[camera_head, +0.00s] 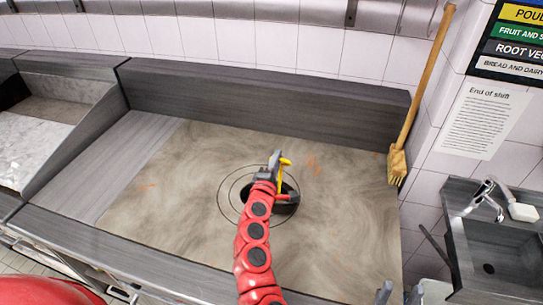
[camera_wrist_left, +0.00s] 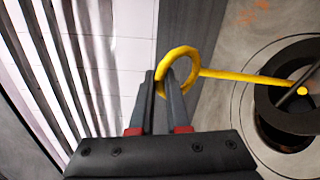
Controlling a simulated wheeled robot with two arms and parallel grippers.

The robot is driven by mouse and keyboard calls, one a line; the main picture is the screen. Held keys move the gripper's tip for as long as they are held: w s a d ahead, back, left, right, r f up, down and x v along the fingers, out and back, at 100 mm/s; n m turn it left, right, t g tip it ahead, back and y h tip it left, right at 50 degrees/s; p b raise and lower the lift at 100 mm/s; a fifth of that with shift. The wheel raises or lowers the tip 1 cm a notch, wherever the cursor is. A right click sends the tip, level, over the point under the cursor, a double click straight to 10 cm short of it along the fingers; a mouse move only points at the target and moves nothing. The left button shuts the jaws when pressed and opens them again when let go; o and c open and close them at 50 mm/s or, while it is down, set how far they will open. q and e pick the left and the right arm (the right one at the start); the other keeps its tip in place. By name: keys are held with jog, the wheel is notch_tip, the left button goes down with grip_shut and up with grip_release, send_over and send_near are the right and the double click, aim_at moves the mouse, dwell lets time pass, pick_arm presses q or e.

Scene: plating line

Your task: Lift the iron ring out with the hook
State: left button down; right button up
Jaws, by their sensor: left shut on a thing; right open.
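The yellow hook (camera_head: 285,162) has a round loop handle and a straight rod, which also show in the wrist view (camera_wrist_left: 240,75). My left gripper (camera_head: 272,160) is shut on its loop, above the round opening in the worktop. In the wrist view the rod's far end lies at a dark bar across the dark iron ring (camera_wrist_left: 268,95). The ring is over or in the opening; I cannot tell whether it is raised. My left arm hides part of it in the head view (camera_head: 286,208). My right gripper (camera_head: 400,294) is open at the bottom right edge, only its tips showing.
The stained worktop (camera_head: 340,180) is otherwise clear around the opening. A dark backsplash (camera_head: 260,100) runs behind it. A wooden-handled brush (camera_head: 397,165) leans at the right back corner, beside a sink (camera_head: 500,260). A walled bay (camera_head: 50,115) lies at left.

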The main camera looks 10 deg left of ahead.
pick_arm(q)
jog(key=s+d+p, duration=0.1)
jog(key=s+d, duration=0.2)
jog(key=d, duration=0.8)
jog(key=shift+s, duration=0.2)
dwell(0.9)
jog(key=shift+d+r, duration=0.1)
jog(key=s+d, duration=0.3)
jog(key=d, duration=0.6)
jog(key=shift+d+p, duration=0.35)
dwell(0.6)
jog(key=shift+r, duration=0.15)
dwell(0.8)
